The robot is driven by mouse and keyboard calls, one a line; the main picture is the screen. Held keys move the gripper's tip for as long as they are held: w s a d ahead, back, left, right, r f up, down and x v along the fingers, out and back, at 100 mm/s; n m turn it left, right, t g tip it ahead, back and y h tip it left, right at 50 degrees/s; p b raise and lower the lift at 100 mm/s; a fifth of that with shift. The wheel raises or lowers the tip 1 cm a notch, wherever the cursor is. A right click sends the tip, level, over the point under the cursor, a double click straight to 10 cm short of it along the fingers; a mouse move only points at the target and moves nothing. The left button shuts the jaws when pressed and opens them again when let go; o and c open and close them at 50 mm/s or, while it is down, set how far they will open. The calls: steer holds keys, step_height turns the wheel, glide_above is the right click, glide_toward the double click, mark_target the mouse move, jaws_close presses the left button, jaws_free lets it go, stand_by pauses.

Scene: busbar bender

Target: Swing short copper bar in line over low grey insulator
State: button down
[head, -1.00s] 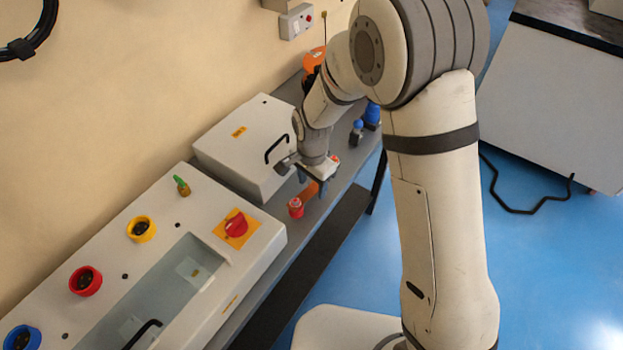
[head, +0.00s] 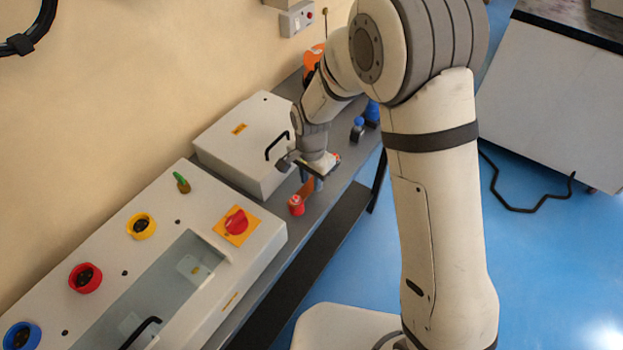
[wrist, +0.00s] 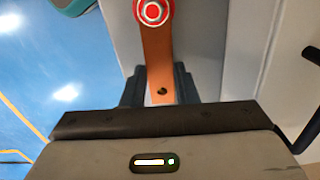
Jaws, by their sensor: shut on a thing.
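The short copper bar (head: 306,189) runs from the red-topped post (head: 296,206) to my gripper (head: 314,183) on the grey bench. In the wrist view the bar (wrist: 158,50) passes under a round red and white head (wrist: 153,11) at its far end. A small dark hole shows near its close end. My gripper (wrist: 160,88) is shut on that close end, one finger at each side. I cannot make out the low grey insulator in either view; my gripper and wrist may cover it.
A pale box with a black handle (head: 242,143) stands by the wall, close left of my gripper. A large control panel (head: 190,215) with coloured sockets and a red switch is at lower left. Blue-topped posts (head: 358,128) stand farther along the bench (head: 345,165).

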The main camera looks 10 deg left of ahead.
mark_target(310, 185)
steer(key=shift+w+a+n, duration=0.15)
steer(key=shift+a+n, duration=0.05)
steer(key=shift+n, duration=0.1)
stand_by(0.5)
steer(key=c, duration=1.1)
jaws_free()
steer(key=shift+o, duration=0.2)
steer(key=d+r+b, duration=0.1)
steer(key=d+r, duration=0.2)
steer(key=r, duration=0.3)
steer(key=d+r+b, duration=0.1)
steer(key=d+r, duration=0.3)
steer(key=r, duration=0.3)
steer(key=s+d+r+n+t, duration=0.1)
steer(key=s+d+r, duration=0.3)
steer(key=s+d, duration=0.4)
steer(key=s+d+r+n+t, duration=0.2)
steer(key=s+d+r+n, duration=0.1)
steer(key=s+d, duration=0.5)
steer(key=d, duration=0.3)
steer(key=shift+s+d+r+n, duration=0.25)
steer(key=shift+d+r+n, duration=0.05)
steer(key=shift+r, duration=0.1)
